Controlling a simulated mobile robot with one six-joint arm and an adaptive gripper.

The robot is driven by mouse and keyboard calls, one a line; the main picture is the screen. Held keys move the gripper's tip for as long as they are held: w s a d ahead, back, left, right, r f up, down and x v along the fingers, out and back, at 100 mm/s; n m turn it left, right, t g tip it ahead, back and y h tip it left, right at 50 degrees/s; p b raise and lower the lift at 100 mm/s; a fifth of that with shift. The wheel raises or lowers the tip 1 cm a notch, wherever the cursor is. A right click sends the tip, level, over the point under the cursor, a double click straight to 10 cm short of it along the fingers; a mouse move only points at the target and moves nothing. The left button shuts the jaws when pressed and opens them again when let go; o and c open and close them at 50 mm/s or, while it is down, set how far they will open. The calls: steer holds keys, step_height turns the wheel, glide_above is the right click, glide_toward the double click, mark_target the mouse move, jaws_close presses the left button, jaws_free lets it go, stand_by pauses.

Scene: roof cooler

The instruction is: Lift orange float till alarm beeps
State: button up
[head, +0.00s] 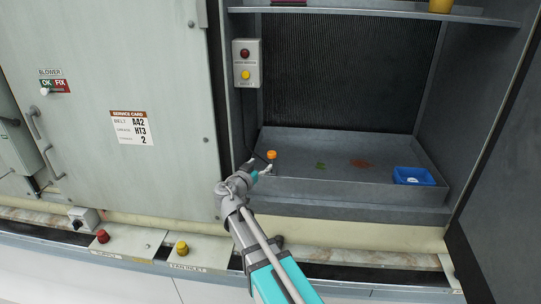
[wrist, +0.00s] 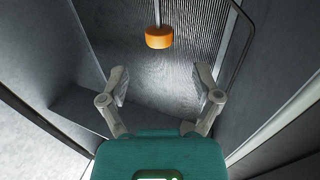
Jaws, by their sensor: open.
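The orange float (head: 271,155) sits at the left end of the metal tray (head: 350,190) inside the open cooler bay. In the wrist view the float (wrist: 159,37) hangs on a thin grey rod, beyond my fingertips and centred between them. My gripper (head: 260,169) is just in front of the float in the head view. In the wrist view my gripper (wrist: 161,88) is open, with nothing between its fingers. The alarm box (head: 246,63) on the bay's left side has a dark red lamp and a yellow one; its small lettering is hard to read.
A blue bin (head: 413,176) stands at the tray's right end. Green (head: 320,166) and rusty orange (head: 362,164) patches lie on the tray floor. The tray's front wall and the cabinet door (head: 120,110) at left border my arm. A yellow container (head: 441,5) stands on the upper shelf.

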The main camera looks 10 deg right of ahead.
mark_target(269, 156)
steer(key=x, duration=0.8)
jaws_close()
stand_by(0.4)
